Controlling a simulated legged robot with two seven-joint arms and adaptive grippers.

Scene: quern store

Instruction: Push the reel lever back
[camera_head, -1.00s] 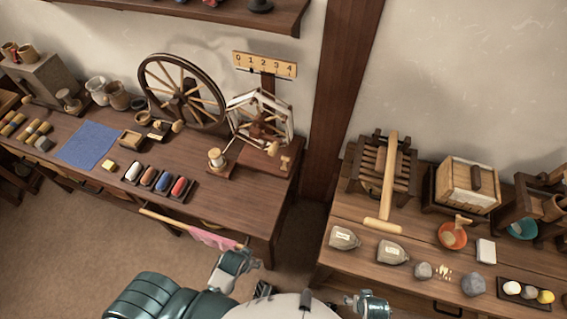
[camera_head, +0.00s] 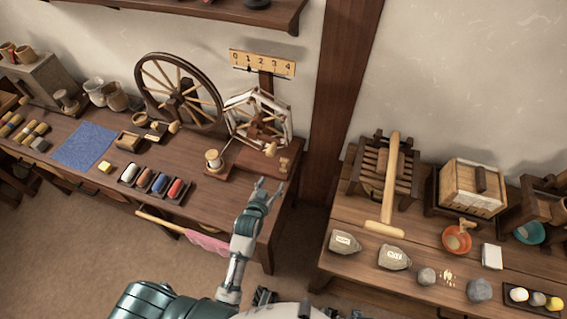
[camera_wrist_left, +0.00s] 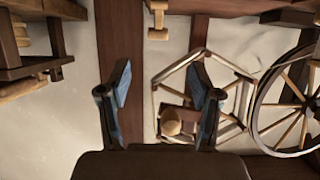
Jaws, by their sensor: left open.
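The reel (camera_head: 258,118), a pale-barred hexagonal frame on a wooden base, stands at the right end of the left table. A small T-shaped wooden peg (camera_head: 284,165), which looks like the lever, rises from the base's right end. A rounded wooden knob (camera_head: 271,149) sits left of it. My left gripper (camera_head: 269,184) is open and empty, in front of the base and apart from the peg. In the left wrist view, which is upside down, the reel (camera_wrist_left: 157,92) shows beyond the open fingers (camera_wrist_left: 160,85) and the T-shaped peg (camera_wrist_left: 158,20) at the top.
A numbered scale board (camera_head: 262,64) stands behind the reel. A spoked wheel (camera_head: 180,92) and a spool (camera_head: 213,161) stand to its left. A tray of coloured rolls (camera_head: 152,183) lies nearer the front edge. A wooden post (camera_head: 344,100) and a second table (camera_head: 345,262) are to the right.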

